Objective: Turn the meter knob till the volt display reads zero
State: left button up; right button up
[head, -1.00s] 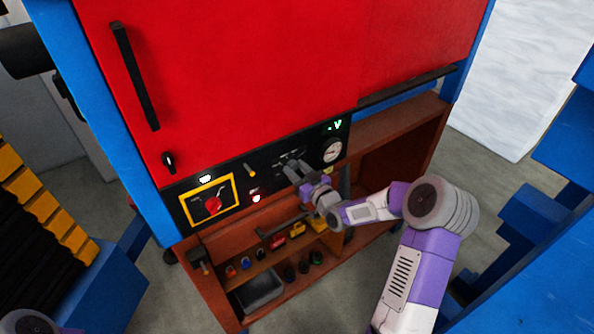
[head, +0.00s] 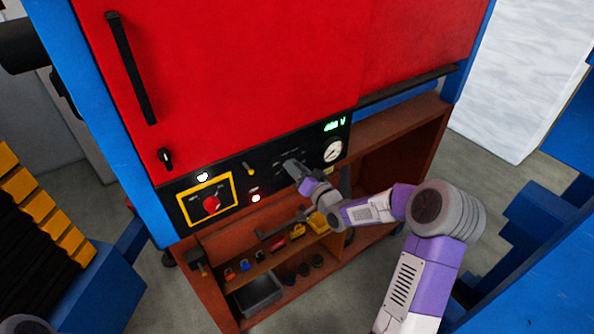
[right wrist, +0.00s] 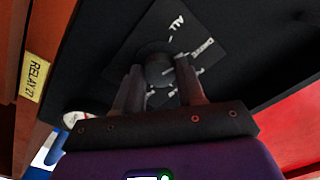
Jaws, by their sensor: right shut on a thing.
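The meter knob (right wrist: 158,70) is a dark round knob on a black plate with white markings. In the right wrist view it sits between the two fingers of my right gripper (right wrist: 160,84), which is shut on it. In the head view my right gripper (head: 292,168) reaches the black panel and hides the knob. The volt display (head: 334,126) glows green at the panel's upper right; its digits are too small to read surely, but a V shows at their right. My left gripper is not in view.
A round white gauge (head: 333,151) is below the display. A red rotary switch (head: 211,204) in a yellow frame sits at the panel's left. Below, a brown shelf (head: 221,290) holds padlocks and a grey bin (head: 258,296). A red door (head: 240,70) is above.

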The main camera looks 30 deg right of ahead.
jog(key=shift+m, duration=0.6)
jog(key=o, duration=1)
jog(key=shift+o, duration=0.2)
jog(key=s, duration=0.7)
jog(key=shift+s+d+b, duration=0.3)
jog(key=shift+b, duration=0.1)
jog(key=shift+f, duration=0.1)
